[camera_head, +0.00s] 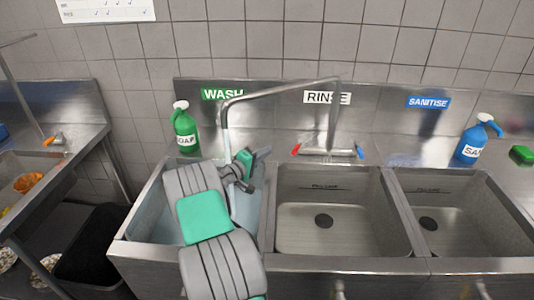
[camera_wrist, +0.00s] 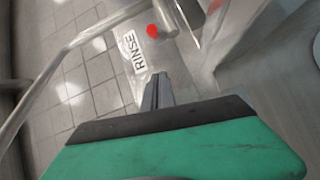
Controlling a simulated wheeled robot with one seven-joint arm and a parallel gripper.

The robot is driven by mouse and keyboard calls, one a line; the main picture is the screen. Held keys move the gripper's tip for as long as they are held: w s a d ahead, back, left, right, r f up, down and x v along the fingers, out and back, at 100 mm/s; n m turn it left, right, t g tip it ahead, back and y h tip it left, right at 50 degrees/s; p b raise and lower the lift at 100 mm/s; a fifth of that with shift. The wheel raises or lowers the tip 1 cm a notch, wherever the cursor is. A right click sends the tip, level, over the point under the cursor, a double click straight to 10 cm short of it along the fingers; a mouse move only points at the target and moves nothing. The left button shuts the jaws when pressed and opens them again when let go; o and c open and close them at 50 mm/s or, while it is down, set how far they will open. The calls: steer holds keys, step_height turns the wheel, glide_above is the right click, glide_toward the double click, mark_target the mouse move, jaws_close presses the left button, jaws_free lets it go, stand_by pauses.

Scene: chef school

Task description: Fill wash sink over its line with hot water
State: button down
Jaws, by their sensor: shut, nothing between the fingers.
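The wash sink (camera_head: 150,222) is the left basin, under the green WASH label (camera_head: 222,94). Its inside looks bluish, like water, but my arm covers much of it and I cannot see its line. The tap spout (camera_head: 280,88) reaches left over this sink, with a pale vertical streak below its end that looks like running water. The red hot handle (camera_head: 296,149) and blue cold handle (camera_head: 359,152) sit at the tap base. My gripper (camera_head: 264,152) is shut and empty, left of the red handle and apart from it. The wrist view shows its closed fingers (camera_wrist: 157,90) below the red handle tip (camera_wrist: 152,30).
The rinse sink (camera_head: 330,245) and sanitise sink (camera_head: 475,240) are to the right and look empty, with drains showing. A green soap bottle (camera_head: 184,130) and a blue sanitiser bottle (camera_head: 472,145) stand on the back ledge. The spout crosses above my gripper.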

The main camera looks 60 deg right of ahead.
mark_target(298, 148)
steer(key=d, duration=0.3)
steer(key=s+d+p, duration=0.1)
steer(key=d, duration=0.2)
steer(key=shift+s, duration=0.1)
steer(key=s, duration=0.1)
steer(key=s+p, duration=0.1)
steer(key=s+d+f+p, duration=0.1)
steer(key=s, duration=0.1)
